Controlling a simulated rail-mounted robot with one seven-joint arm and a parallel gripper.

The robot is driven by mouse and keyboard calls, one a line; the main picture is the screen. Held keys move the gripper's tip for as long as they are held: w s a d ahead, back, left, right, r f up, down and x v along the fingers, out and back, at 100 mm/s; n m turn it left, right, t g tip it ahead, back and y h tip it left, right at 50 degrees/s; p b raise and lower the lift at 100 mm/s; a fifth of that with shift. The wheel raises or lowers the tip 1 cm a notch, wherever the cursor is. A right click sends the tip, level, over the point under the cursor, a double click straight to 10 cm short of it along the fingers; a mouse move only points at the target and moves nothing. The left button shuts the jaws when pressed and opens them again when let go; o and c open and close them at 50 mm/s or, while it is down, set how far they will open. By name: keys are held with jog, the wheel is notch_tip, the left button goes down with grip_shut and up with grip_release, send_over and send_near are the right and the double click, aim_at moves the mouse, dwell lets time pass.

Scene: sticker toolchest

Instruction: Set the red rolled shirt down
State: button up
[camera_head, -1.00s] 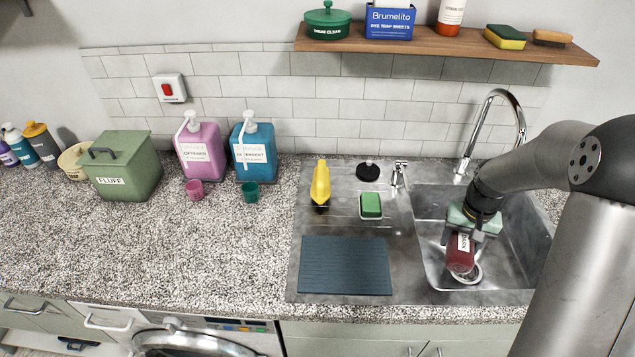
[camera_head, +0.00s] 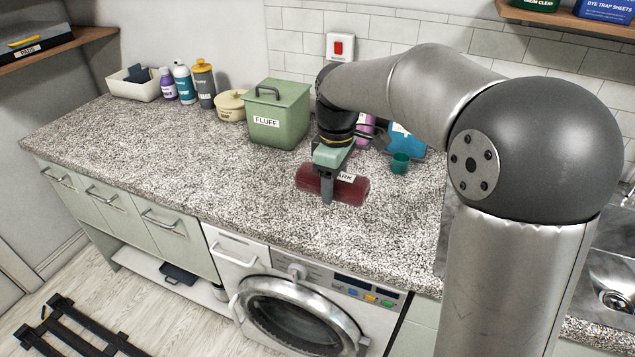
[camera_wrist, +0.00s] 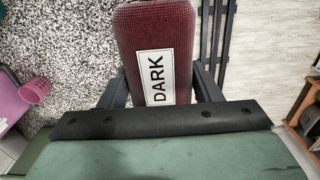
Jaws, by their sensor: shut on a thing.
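The red rolled shirt (camera_head: 347,188) is a dark red roll with a white label. The label reads "DARK" in the wrist view, where the roll (camera_wrist: 178,30) fills the top middle. My gripper (camera_head: 328,198) is shut around the roll near its middle, one dark finger showing on the near side. The roll lies level over the speckled countertop (camera_head: 230,190), in front of the green FLUFF bin and the bottles. I cannot tell whether it touches the counter or hangs just above it.
The green FLUFF bin (camera_head: 278,115) stands behind and left of the roll. A teal cup (camera_head: 400,163) and a blue bottle (camera_head: 408,140) stand behind to the right. The counter to the left is clear. The washing machine (camera_head: 300,310) is below the front edge.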

jog(key=w+a+f+p, duration=0.3)
jog(key=w+a+f, duration=0.15)
jog(key=w, duration=0.35)
jog(key=p, duration=0.1)
send_over(303, 200)
jog(key=f, duration=0.4)
jog(key=shift+s+d+f, duration=0.1)
jog(key=shift+s+d, duration=0.05)
jog(key=shift+s, duration=0.1)
jog(key=shift+w+a+f, duration=0.2)
jog(key=shift+w+f, duration=0.05)
jog(key=shift+f, duration=0.15)
jog(key=shift+f+p, duration=0.3)
jog(key=shift+f, duration=1.3)
jog(key=shift+f, duration=0.25)
jog(key=o, duration=1.1)
jog(key=shift+r, duration=0.2)
